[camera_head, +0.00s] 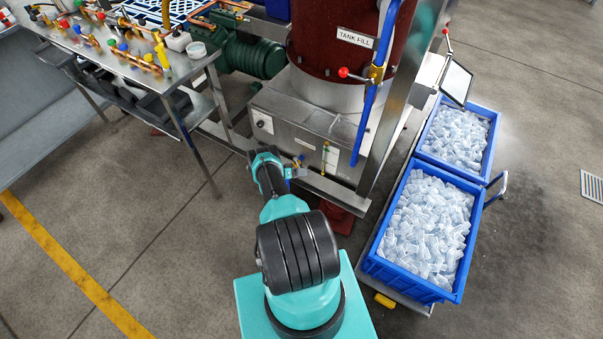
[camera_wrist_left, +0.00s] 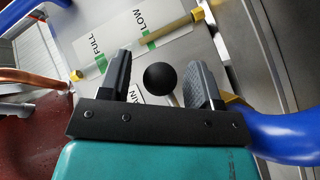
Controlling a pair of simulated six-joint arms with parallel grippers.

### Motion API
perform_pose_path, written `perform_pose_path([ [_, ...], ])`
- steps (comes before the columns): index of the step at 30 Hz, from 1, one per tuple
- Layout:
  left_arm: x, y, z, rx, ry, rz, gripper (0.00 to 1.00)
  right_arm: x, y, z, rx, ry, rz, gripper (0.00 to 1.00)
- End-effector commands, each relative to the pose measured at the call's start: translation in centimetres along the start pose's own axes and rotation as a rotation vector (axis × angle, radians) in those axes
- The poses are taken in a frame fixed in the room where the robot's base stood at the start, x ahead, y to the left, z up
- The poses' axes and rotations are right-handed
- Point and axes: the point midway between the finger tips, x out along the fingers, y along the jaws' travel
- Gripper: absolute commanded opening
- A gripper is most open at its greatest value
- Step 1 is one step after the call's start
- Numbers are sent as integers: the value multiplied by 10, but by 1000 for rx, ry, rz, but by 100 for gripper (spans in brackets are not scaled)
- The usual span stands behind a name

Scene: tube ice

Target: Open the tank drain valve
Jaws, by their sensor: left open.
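The drain valve shows in the left wrist view as a black ball knob (camera_wrist_left: 160,78) on a lever, mostly hidden behind my gripper's mount. A partly hidden label (camera_wrist_left: 136,92) beside it shows letters that look like "IN". My left gripper (camera_wrist_left: 160,64) is open, with one dark finger on each side of the knob; I cannot tell whether either touches it. In the head view my left gripper (camera_head: 292,171) is at the front of the steel tank base (camera_head: 290,128), where my arm hides much of the valve area. My right gripper is not in view.
A level gauge label (camera_wrist_left: 135,45) reads FULL and LOW. A blue pipe (camera_wrist_left: 285,138) curves close by the right finger. A red-knobbed TANK FILL valve (camera_head: 345,73) is above. Blue ice crates (camera_head: 408,285) stand right, and a steel table (camera_head: 195,68) with fittings stands left.

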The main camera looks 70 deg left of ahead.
Motion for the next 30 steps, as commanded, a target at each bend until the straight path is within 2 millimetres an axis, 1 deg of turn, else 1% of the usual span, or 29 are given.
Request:
perform_pose_path([
  [5,-18,-1,0,-1,2,-2,58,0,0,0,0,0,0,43],
  [8,-33,-1,-1,0,2,-3,58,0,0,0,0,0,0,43],
  [24,-137,0,-1,2,2,-2,58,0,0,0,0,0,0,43],
  [27,-153,0,-1,3,1,-2,58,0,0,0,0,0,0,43],
  [30,-164,0,-1,3,1,0,58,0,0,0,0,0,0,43],
])
